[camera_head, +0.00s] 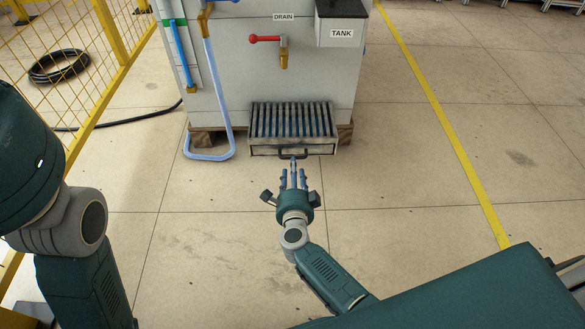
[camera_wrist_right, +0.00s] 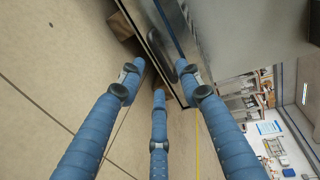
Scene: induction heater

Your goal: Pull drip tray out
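The drip tray (camera_head: 262,150) is a shallow metal box with a dark slatted top, low at the front of the grey machine. A dark handle (camera_head: 293,152) is on its front face. My right gripper (camera_head: 293,168) has three blue fingers pointing at the handle, with the tips just at or in front of it. In the right wrist view the fingers (camera_wrist_right: 162,82) are spread apart, with the dark handle (camera_wrist_right: 186,68) near the tips. I cannot tell whether any finger touches it. My left arm shows at the left, but its gripper is out of view.
The machine (camera_head: 235,70) has a red-handled drain valve (camera_head: 283,45) above the tray. A pale blue hose (camera_head: 217,100) bends down to the floor left of the tray. A yellow mesh fence (camera_head: 100,70) stands at the left. The tiled floor in front of the tray is clear.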

